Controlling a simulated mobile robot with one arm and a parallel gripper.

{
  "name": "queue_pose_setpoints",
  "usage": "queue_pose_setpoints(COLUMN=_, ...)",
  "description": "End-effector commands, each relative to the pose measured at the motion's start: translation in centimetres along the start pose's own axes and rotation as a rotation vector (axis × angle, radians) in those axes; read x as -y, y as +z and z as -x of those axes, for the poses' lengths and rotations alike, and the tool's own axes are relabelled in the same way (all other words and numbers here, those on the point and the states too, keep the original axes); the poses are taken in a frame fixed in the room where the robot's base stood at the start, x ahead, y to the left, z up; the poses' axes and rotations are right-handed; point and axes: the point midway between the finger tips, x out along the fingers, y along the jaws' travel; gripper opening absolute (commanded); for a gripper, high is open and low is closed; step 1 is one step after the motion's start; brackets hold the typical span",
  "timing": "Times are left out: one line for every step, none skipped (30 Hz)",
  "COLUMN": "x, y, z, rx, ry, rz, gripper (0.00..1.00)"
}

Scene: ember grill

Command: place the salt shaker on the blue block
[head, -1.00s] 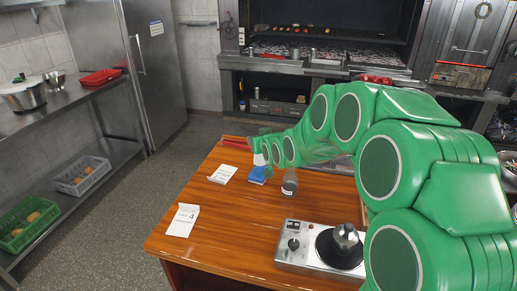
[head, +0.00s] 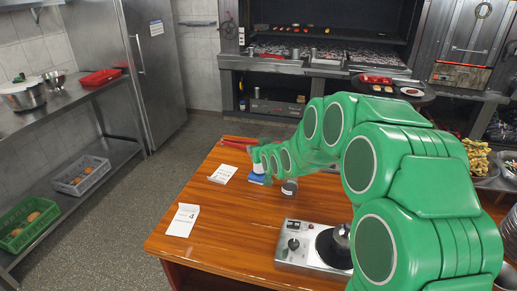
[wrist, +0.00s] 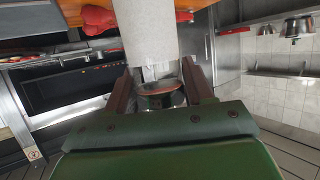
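The salt shaker (head: 258,168) is a small white cylinder under the end of my arm in the head view. It looks upright, directly over the blue block (head: 257,180), at or very near its top; I cannot tell whether they touch. In the wrist view the shaker (wrist: 150,35) is a pale cylinder running between the two fingers. The block lies on the wooden table, partly hidden by the shaker and my arm.
A grey jar (head: 289,188) stands close to the right of the block, its top hidden by my arm. A hot plate (head: 297,250) is at the table's front. Two white paper cards (head: 222,174) (head: 182,220) lie to the left. The front left of the wooden table (head: 225,235) is clear.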

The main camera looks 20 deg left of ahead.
Motion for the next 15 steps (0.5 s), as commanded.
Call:
queue_pose_setpoints(x=0.00, y=-0.03, z=0.01, rx=0.000, ry=0.000, rz=0.000, gripper=0.61)
queue_pose_setpoints(x=-0.01, y=-0.04, z=0.02, rx=0.000, ry=0.000, rz=0.000, gripper=0.65)
queue_pose_setpoints(x=0.00, y=-0.04, z=0.02, rx=0.000, ry=0.000, rz=0.000, gripper=0.71)
queue_pose_setpoints(x=0.00, y=-0.04, z=0.02, rx=0.000, ry=0.000, rz=0.000, gripper=0.75)
queue_pose_setpoints(x=0.00, y=-0.05, z=0.01, rx=-0.001, ry=0.000, rz=0.000, gripper=0.75)
queue_pose_setpoints(x=0.00, y=-0.04, z=0.02, rx=0.000, ry=0.000, rz=0.000, gripper=0.75)
queue_pose_setpoints(x=0.00, y=-0.04, z=0.02, rx=0.000, ry=0.000, rz=0.000, gripper=0.75)
queue_pose_setpoints(x=0.00, y=-0.04, z=0.02, rx=0.000, ry=0.000, rz=0.000, gripper=0.75)
queue_pose_setpoints(x=0.00, y=-0.05, z=0.01, rx=0.000, ry=0.000, rz=0.000, gripper=0.75)
queue_pose_setpoints(x=0.00, y=-0.04, z=0.02, rx=0.000, ry=0.000, rz=0.000, gripper=0.75)
queue_pose_setpoints(x=0.00, y=-0.05, z=0.01, rx=0.000, ry=0.000, rz=0.000, gripper=0.75)
queue_pose_setpoints(x=0.00, y=-0.06, z=0.02, rx=0.000, ry=0.000, rz=0.000, gripper=0.75)
queue_pose_setpoints(x=0.00, y=-0.08, z=0.04, rx=0.000, ry=0.000, rz=0.000, gripper=0.75)
queue_pose_setpoints(x=0.01, y=-0.14, z=0.06, rx=-0.001, ry=0.000, rz=0.000, gripper=0.75)
queue_pose_setpoints(x=0.00, y=-0.24, z=0.09, rx=-0.001, ry=0.000, rz=0.000, gripper=0.75)
